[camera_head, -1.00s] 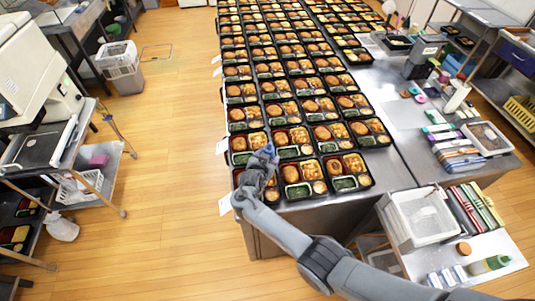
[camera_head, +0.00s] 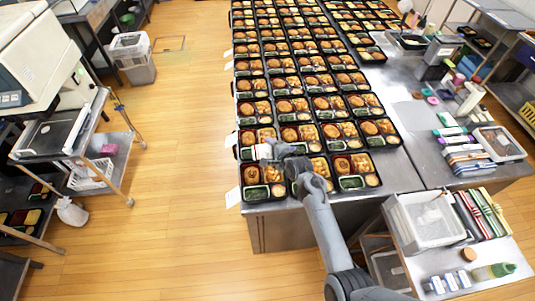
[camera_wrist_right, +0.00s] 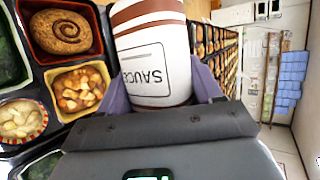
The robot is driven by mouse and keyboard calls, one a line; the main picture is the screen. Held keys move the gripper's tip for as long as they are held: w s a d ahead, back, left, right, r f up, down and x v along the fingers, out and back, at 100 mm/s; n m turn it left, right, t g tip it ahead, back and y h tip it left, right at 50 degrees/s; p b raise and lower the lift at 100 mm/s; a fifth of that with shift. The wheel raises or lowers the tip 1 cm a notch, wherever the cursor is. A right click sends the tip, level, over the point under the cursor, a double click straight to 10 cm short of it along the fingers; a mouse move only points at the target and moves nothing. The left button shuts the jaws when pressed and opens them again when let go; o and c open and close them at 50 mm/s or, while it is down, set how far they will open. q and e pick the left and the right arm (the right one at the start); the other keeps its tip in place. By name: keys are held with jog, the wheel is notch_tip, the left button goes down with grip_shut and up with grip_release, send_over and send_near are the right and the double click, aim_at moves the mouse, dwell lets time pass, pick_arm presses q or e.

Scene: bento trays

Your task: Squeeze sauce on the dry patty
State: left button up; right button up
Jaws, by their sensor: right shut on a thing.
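My right gripper (camera_wrist_right: 163,105) is shut on the sauce bottle (camera_wrist_right: 155,65), a white bottle with brown bands and a "SAUCE" label. In the head view the gripper (camera_head: 272,151) is above the front-left trays, with the pale bottle (camera_head: 262,152) at its tip. In the wrist view a patty (camera_wrist_right: 61,31) with a dark spiral of sauce lies in a red compartment, left of the bottle and apart from it. The bottle's far end is cut off by the frame. I cannot tell which patty is dry. My left gripper is not in view.
Rows of filled black bento trays (camera_head: 283,190) cover the long metal table (camera_head: 405,172). A side cart at lower right holds a white bin (camera_head: 424,224) and a green bottle (camera_head: 493,271). Open wooden floor (camera_head: 180,200) lies to the left.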

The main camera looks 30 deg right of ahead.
jog(key=d+m+y+b, duration=0.1)
jog(key=d+m+t+b, duration=0.1)
jog(key=b, duration=0.1)
jog(key=s+m+t+y+b, duration=0.1)
jog(key=b, duration=0.1)
jog(key=shift+d+f+y, duration=0.3)
jog(key=shift+d, duration=0.1)
jog(key=shift+s+d+r+m+t+y+p, duration=0.1)
jog(key=shift+d+r+m+t+y+p, duration=0.3)
jog(key=shift+m+t+p, duration=0.15)
jog(key=shift+s+d+f+m+t+y+b, duration=0.1)
jog(key=shift+s+d+m+t+y+b, duration=0.1)
jog(key=shift+d+m+t, duration=0.35)
jog(key=shift+s+d+f+m+t+y+b, duration=0.1)
jog(key=shift+d+m+t+y, duration=0.15)
jog(key=shift+m, duration=0.45)
jog(key=shift+f+m+t+b, duration=0.3)
jog(key=shift+t+b, duration=0.05)
jog(key=shift+b, duration=0.1)
notch_tip(320, 180, down, 2)
jog(key=shift+f+b, duration=0.1)
jog(key=shift+b, duration=0.55)
jog(key=shift+s+p, duration=0.15)
jog(key=shift+p, duration=0.25)
jog(key=shift+c, duration=0.2)
